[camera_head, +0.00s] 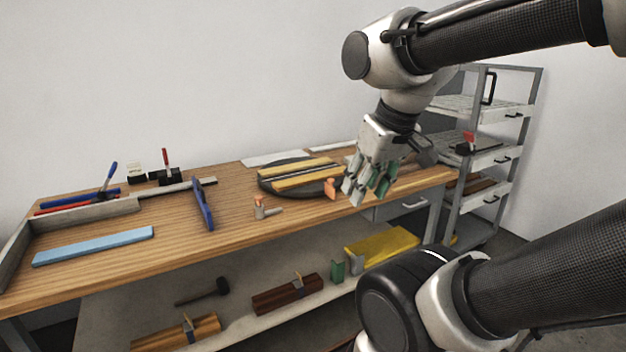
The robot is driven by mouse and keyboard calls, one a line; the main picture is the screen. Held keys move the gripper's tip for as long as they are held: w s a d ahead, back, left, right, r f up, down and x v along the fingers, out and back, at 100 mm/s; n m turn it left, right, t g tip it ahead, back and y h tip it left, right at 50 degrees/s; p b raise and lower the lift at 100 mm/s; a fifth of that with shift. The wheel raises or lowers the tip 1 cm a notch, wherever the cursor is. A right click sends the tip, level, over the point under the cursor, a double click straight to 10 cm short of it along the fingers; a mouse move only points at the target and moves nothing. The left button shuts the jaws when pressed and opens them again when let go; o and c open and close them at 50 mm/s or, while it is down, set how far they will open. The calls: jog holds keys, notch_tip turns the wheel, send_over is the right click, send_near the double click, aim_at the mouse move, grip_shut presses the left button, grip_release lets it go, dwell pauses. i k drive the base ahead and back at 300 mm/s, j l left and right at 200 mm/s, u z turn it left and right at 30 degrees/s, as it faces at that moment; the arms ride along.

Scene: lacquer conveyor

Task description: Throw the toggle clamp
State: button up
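My gripper (368,190) is in the air over the right part of the wooden workbench, pointing down, with its fingers apart and nothing seen between them. Just left of its fingers is an orange grip (331,188) at the edge of a round dark plate (268,188) carrying yellow bars (300,176). The gripper hides what lies behind it, and I cannot tell if the two touch. An upright red handle (166,158) stands on a black base (164,176) at the back left of the bench. I cannot tell which of these handles belongs to the toggle clamp.
A light blue bar (95,246) lies at left. A grey shelf trolley (538,100) stands at right.

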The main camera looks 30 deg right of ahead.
aim_at(170, 179)
jog(key=i+j, duration=0.8)
jog(key=i, duration=0.2)
